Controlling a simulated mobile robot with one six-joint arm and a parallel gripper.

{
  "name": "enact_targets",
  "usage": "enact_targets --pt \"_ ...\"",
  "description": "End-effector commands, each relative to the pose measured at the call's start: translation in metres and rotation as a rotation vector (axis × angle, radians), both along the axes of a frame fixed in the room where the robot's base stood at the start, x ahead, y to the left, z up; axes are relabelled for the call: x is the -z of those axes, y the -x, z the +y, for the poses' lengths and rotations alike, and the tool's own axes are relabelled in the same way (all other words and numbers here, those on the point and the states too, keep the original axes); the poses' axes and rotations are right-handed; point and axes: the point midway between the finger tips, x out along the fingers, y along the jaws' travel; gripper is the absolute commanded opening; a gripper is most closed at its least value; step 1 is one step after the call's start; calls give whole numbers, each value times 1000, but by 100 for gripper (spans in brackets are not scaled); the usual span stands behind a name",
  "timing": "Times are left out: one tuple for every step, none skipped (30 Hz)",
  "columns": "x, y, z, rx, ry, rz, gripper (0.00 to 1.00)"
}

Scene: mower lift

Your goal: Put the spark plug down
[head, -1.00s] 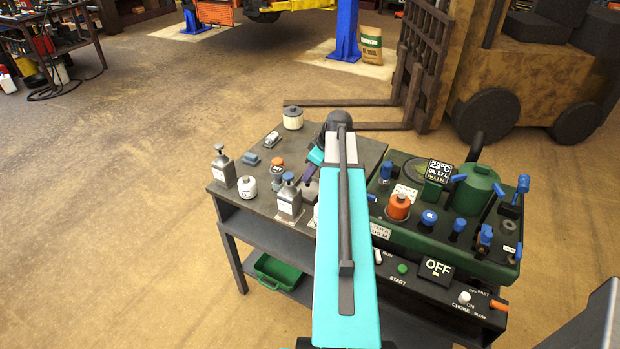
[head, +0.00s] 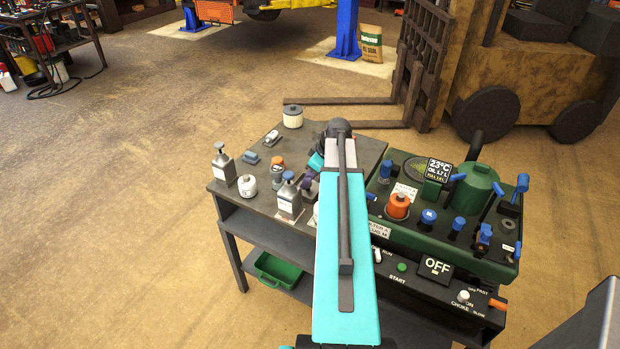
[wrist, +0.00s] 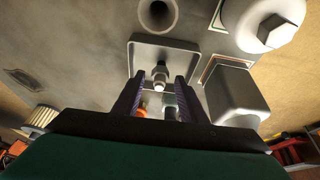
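The spark plug (wrist: 159,76), small with a pale metallic end, shows in the wrist view between my two fingers, in front of a square grey tray (wrist: 140,50). My gripper (wrist: 159,84) has dark purple fingers, set apart with a visible gap on both sides of the plug. In the head view my gripper (head: 308,182) is low over the dark bench top (head: 343,150), partly hidden by my arm and a grey bottle. The plug cannot be made out there. Whether the plug's lower end touches the tray is unclear.
A grey bottle with a blue cap (head: 289,198) stands close to the gripper. A white round jar (head: 247,186), an orange-topped jar (head: 277,163) and a white filter (head: 292,117) stand on the bench. The green engine (head: 440,235) with blue-handled parts is on the right.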

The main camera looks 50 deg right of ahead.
Motion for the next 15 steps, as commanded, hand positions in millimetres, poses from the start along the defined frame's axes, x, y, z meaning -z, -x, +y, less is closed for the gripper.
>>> enact_targets --pt "0 0 0 0 0 0 38" --pt "0 0 0 0 0 0 38" --pt "0 0 0 0 0 0 38" --pt "0 0 0 0 0 0 38" --pt "0 0 0 0 0 0 38" --pt "0 0 0 0 0 0 38" --pt "0 0 0 0 0 0 38" --pt "-1 0 0 0 0 0 38" --pt "-2 0 0 0 0 0 38" --pt "-3 0 0 0 0 0 38" --pt "-4 0 0 -1 0 0 38" --pt "-5 0 0 -1 0 0 38" --pt "-5 0 0 -1 1 0 38" --pt "-7 1 0 -1 1 -1 38" --pt "-9 2 -1 -1 1 -1 38"
